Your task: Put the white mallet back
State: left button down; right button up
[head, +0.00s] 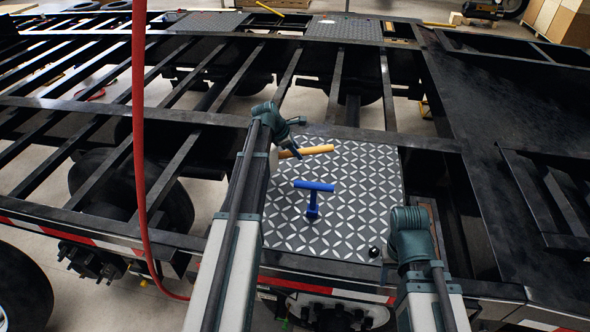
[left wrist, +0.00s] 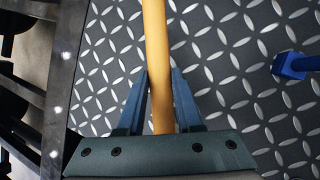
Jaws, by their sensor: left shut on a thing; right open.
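A wooden, yellow-tan mallet handle (head: 316,150) shows in the head view above the diamond-plate deck, pointing right from my left gripper (head: 289,148). In the left wrist view the blue fingers of that gripper (left wrist: 160,95) are shut on the handle (left wrist: 155,45), which runs up out of the picture. The mallet's head is not clearly visible; a pale patch (head: 273,160) beside the gripper may be part of it. My right arm stands at the right of the deck; its fingers are not visible.
A red hose (head: 139,120) hangs at the left. Open trailer beams with gaps lie left of the deck. A small black knob (head: 374,252) sits near the front edge.

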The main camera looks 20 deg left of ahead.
aim_at(275, 155)
pick_arm(q)
jog(key=shift+f+b, duration=2)
jog(key=shift+f, duration=0.5)
jog(key=shift+f, duration=0.2)
jog(key=c, duration=0.6)
grip_release()
jog(key=shift+r, duration=0.1)
jog(key=shift+r, duration=0.15)
jog(key=shift+s+a+r+p, duration=0.15)
jog(key=shift+s+r+p, duration=0.1)
jog(key=shift+r+p, duration=0.4)
jog(key=p+v, duration=0.9)
jog(key=v, duration=0.1)
jog(key=shift+s+a+r, duration=0.1)
jog(key=shift+s+r, duration=0.1)
